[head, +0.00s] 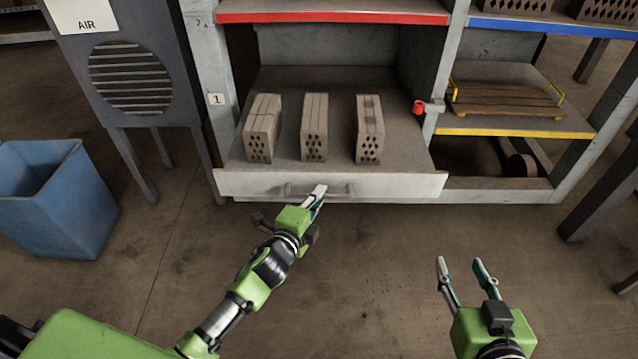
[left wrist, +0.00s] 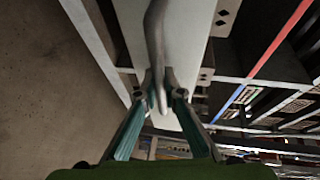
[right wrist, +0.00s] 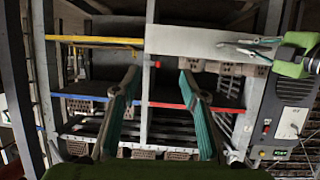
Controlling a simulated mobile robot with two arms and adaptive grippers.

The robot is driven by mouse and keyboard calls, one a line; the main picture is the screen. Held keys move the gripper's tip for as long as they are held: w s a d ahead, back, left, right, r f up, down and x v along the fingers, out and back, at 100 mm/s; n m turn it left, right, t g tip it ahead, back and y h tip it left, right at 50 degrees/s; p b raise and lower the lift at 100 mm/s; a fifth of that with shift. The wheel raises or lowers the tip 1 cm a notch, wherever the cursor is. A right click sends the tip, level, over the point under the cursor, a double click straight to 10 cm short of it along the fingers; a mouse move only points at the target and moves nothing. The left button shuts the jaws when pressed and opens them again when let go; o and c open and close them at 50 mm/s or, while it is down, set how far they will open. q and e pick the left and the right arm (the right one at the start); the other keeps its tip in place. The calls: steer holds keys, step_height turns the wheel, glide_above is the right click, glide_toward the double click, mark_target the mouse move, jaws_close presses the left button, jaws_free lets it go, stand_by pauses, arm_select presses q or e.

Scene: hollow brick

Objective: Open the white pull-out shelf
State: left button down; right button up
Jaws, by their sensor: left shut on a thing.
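The white pull-out shelf (head: 400,186) is at the bottom of the rack, with a white front panel and a grey bar handle (head: 338,191). Three hollow bricks stand in a row on its grey deck. My left gripper (head: 318,194) is at the middle of the handle; in the left wrist view its fingers (left wrist: 161,92) are closed around the handle bar (left wrist: 155,40). How far the shelf stands out of the rack is hard to tell. My right gripper (head: 457,263) is open and empty above the floor, right of the shelf front; its spread fingers show in the right wrist view (right wrist: 159,80).
A blue bin (head: 50,200) and a grey cabinet marked AIR (head: 125,75) stand to the left. A red knob (head: 419,107) sits on the rack's right post beside the shelf. A yellow-edged shelf (head: 515,132) is further right. The floor before the shelf is clear.

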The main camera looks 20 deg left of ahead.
arm_select(q)
steer(key=shift+s+d+f, duration=0.1)
steer(key=shift+s, duration=0.4)
arm_select(e)
steer(key=shift+s+d+f+g, duration=0.15)
steer(key=shift+s+f, duration=0.05)
steer(key=shift+f, duration=0.2)
steer(key=shift+s+d+f+g, duration=0.1)
steer(key=shift+s+f+g, duration=0.1)
steer(key=shift+f, duration=0.2)
arm_select(q)
steer(key=c, duration=2.4)
jaws_free()
steer(key=v, duration=1.2)
